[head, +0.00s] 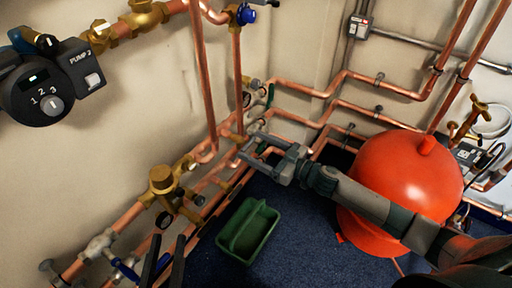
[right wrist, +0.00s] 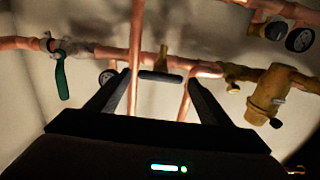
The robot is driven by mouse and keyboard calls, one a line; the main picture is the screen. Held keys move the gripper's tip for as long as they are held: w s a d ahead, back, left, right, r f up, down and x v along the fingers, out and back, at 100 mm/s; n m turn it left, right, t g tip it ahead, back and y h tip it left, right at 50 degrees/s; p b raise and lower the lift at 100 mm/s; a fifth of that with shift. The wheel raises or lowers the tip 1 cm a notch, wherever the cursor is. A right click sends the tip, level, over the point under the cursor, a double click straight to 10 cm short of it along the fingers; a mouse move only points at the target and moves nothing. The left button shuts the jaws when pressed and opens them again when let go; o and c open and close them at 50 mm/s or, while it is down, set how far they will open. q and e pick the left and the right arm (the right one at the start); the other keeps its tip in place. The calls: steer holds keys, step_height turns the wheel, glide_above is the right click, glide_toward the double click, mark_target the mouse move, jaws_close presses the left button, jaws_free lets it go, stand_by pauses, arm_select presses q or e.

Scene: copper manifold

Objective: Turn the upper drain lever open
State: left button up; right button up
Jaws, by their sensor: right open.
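My right gripper (head: 254,148) reaches in from the right in the head view, close to the copper pipes on the left wall. It is open and empty. In the right wrist view a dark bar-shaped lever (right wrist: 160,76) on a small brass fitting (right wrist: 161,58) lies crosswise between my right fingers (right wrist: 150,88), apart from both. A green lever (right wrist: 62,78) hangs from a pale valve to the left of them; a green lever also shows in the head view (head: 270,95). I cannot tell which is the upper drain lever. My left gripper (head: 166,240) is open at the bottom left.
A green tray (head: 249,231) lies on the blue floor. A pump (head: 48,92) and brass fittings (head: 163,181) line the left wall. Copper pipes crowd the corner.

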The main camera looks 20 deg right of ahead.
steer(key=shift+c, duration=0.5)
steer(key=c, duration=0.9)
steer(key=shift+c, duration=0.2)
